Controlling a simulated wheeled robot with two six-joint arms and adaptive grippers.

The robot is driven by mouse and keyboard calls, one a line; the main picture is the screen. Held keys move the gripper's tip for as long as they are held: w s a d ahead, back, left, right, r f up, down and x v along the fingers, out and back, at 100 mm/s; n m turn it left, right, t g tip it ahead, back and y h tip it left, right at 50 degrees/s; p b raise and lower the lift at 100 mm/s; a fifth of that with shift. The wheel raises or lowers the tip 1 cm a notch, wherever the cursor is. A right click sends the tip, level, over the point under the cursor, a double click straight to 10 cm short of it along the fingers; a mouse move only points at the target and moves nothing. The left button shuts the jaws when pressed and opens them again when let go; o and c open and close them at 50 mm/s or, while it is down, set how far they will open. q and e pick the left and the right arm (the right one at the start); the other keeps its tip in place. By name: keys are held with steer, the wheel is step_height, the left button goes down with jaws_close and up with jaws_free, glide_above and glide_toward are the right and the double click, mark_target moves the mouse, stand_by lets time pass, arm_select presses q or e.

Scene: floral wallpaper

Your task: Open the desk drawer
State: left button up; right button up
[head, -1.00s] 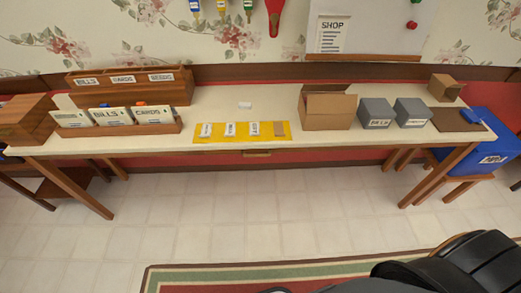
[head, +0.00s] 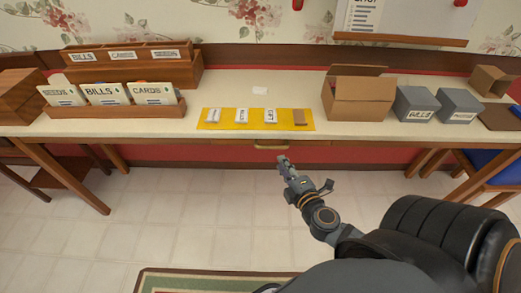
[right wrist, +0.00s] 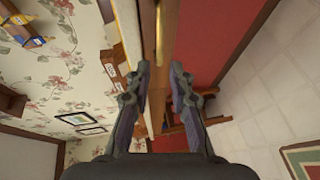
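The desk (head: 340,130) stands against the wall with a light top and wooden legs. Its drawer shows as a narrow wooden front under the top edge, with a brass handle (head: 272,146). The drawer looks shut. My right gripper (head: 284,163) is just below and in front of the handle in the head view. In the right wrist view the gripper (right wrist: 160,70) has its two fingers apart with nothing between them, and the handle (right wrist: 158,30) lies beyond the fingertips, lined up with the gap. My left gripper is not in view.
On the desk are a yellow mat (head: 256,126) with small packets, an open cardboard box (head: 358,100), grey boxes (head: 415,104) and a card holder (head: 122,109). A desk leg (head: 432,176) stands to the right.

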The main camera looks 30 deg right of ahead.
mark_target(271, 148)
steer(key=p+x, duration=0.2)
steer(key=x, duration=0.7)
steer(key=shift+r+p, duration=0.1)
steer(key=shift+p, duration=0.25)
steer(key=shift+w+d+f, duration=0.1)
steer(key=shift+w+f, duration=0.15)
steer(key=shift+w, duration=0.45)
jaws_close()
